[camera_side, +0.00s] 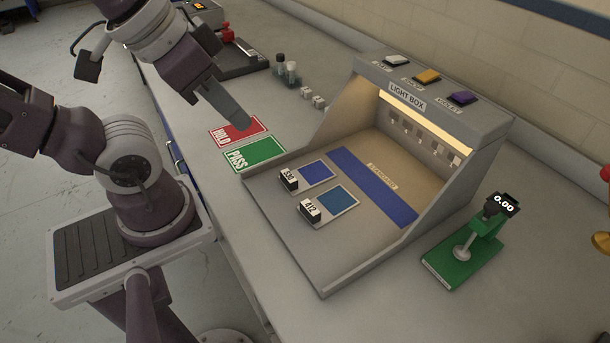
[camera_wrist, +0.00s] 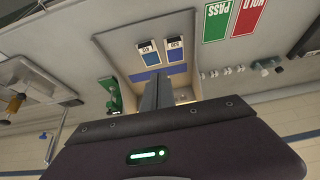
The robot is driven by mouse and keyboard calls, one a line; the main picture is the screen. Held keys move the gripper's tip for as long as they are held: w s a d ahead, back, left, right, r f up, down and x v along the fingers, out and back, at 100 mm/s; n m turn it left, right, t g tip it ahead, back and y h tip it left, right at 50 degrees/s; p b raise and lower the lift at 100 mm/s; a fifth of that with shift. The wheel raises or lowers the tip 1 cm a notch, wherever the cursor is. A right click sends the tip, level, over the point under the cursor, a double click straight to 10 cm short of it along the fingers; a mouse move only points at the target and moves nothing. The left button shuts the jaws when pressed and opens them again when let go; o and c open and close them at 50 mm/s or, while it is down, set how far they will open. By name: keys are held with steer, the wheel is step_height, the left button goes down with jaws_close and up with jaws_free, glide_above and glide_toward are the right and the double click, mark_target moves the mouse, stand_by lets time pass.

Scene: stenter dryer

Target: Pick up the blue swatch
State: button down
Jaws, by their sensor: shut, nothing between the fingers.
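Two swatch cards lie side by side on the light box floor. One has a deep blue swatch (camera_side: 316,173) with a small numbered block on its end; the other has a teal-blue swatch (camera_side: 338,200) with a block reading 412. Both show in the wrist view, the deep blue one (camera_wrist: 175,54) on the right and the teal one (camera_wrist: 151,58) on the left. My gripper (camera_side: 243,121) is shut and empty, apart from both swatches. In the side view its tips overlap the red HOLD card; in the wrist view its fingers (camera_wrist: 157,92) point toward the light box.
The light box (camera_side: 405,95) has side walls and a hood with several buttons. A long blue strip (camera_side: 370,187) lies behind the swatches. Red HOLD (camera_side: 232,131) and green PASS (camera_side: 254,153) cards lie left of it.

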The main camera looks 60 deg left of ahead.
steer(key=c, duration=2.2)
jaws_free()
steer(key=c, duration=1.2)
jaws_free()
steer(key=shift+c, duration=0.2)
steer(key=n+g, duration=0.6)
steer(key=n, duration=1.1)
glide_above(289, 176)
steer(key=f, duration=0.9)
steer(key=s+f, duration=0.1)
steer(key=f, duration=0.4)
steer(key=shift+d, duration=0.1)
steer(key=shift+n, duration=0.4)
steer(key=f, duration=0.4)
steer(key=w+f, duration=0.1)
steer(key=f, duration=0.2)
steer(key=shift+f, duration=0.1)
